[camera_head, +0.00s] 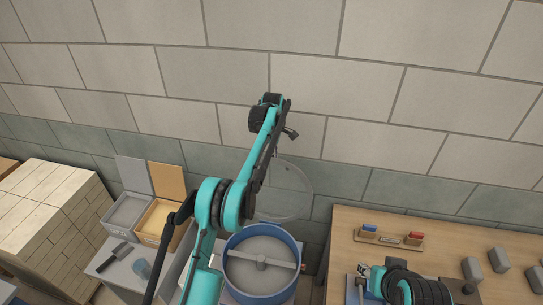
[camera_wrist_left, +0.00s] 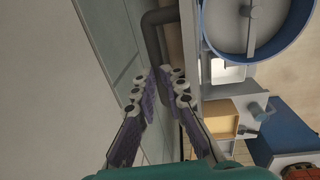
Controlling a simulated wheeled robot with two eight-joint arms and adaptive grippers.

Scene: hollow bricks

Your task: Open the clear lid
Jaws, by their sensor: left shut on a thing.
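The clear lid (camera_head: 288,190) is a round, see-through disc in the head view. It stands raised, nearly upright, behind the blue drum (camera_head: 235,241), whose grey inside and central hub show uncovered. The drum also shows at the top right of the left wrist view (camera_wrist_left: 205,25). My left gripper (camera_wrist_left: 164,76) is shut on a dark grey bent bar (camera_wrist_left: 151,38), which looks like the lid's handle. In the head view the left gripper (camera_head: 290,133) is small and dark above the lid, partly hidden by my arm.
A wooden table (camera_head: 345,228) at right bears a small rack (camera_head: 390,236) and several grey blocks. A block wall (camera_head: 400,110) stands close behind.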

